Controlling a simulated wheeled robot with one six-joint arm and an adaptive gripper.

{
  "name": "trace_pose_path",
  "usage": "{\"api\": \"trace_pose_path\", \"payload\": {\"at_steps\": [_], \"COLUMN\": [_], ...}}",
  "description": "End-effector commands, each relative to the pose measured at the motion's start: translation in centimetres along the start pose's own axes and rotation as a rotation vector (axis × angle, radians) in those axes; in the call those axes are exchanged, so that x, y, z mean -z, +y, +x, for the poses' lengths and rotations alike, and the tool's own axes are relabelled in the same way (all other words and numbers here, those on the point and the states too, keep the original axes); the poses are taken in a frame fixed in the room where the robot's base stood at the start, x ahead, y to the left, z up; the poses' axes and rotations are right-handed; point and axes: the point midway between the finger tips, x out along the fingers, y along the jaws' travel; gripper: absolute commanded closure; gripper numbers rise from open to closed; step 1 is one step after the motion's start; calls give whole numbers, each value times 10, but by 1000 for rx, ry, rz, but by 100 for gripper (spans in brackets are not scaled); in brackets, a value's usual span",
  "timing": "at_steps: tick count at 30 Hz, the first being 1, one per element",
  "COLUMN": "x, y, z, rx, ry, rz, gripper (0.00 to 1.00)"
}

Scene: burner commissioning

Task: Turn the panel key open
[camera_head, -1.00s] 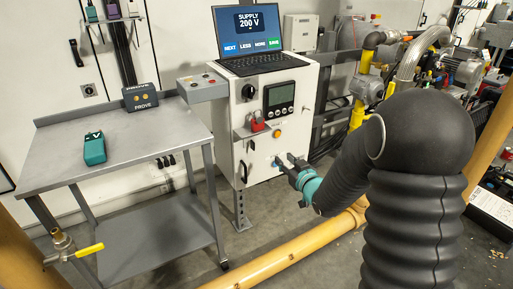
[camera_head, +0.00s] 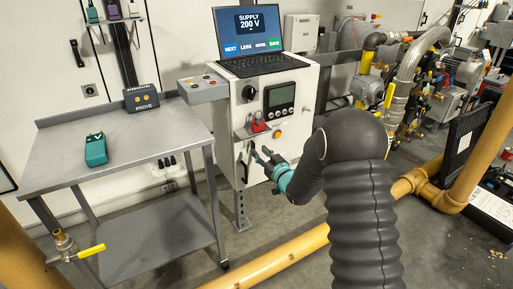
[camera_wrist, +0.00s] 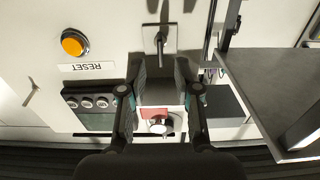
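The grey control panel (camera_head: 288,128) stands beside the bench, with a red padlock (camera_head: 258,124) on a small ledge. My gripper (camera_head: 261,156) is at the panel's lower front, below the padlock. In the wrist view its two fingers (camera_wrist: 163,78) are spread and empty. A small metal plate with a lever-like piece (camera_wrist: 160,40), which may be the panel key, lies in line with the gap, just beyond the fingertips. I cannot tell how far it is in depth. A red item with a round metal part (camera_wrist: 157,122) shows between the finger bases.
An orange RESET button (camera_wrist: 74,42) is beside the fingers. A laptop (camera_head: 262,42) stands on the panel top. The steel bench (camera_head: 130,135) stands left of the panel, its edge near. A yellow pipe (camera_head: 280,258) crosses the floor in front.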

Motion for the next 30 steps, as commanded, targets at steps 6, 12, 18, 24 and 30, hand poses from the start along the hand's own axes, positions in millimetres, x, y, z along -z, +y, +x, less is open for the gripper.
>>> {"api": "trace_pose_path", "payload": {"at_steps": [6,12,18,24,30], "x": [0,0,0,0,0], "y": [0,0,0,0,0], "z": [28,38,38,38,38], "rx": [1,0,-1,-1,-1], "ry": [-1,-1,-1,-1,-1], "rz": [-1,0,0,0,0], "gripper": [68,68,68,100,100]}}
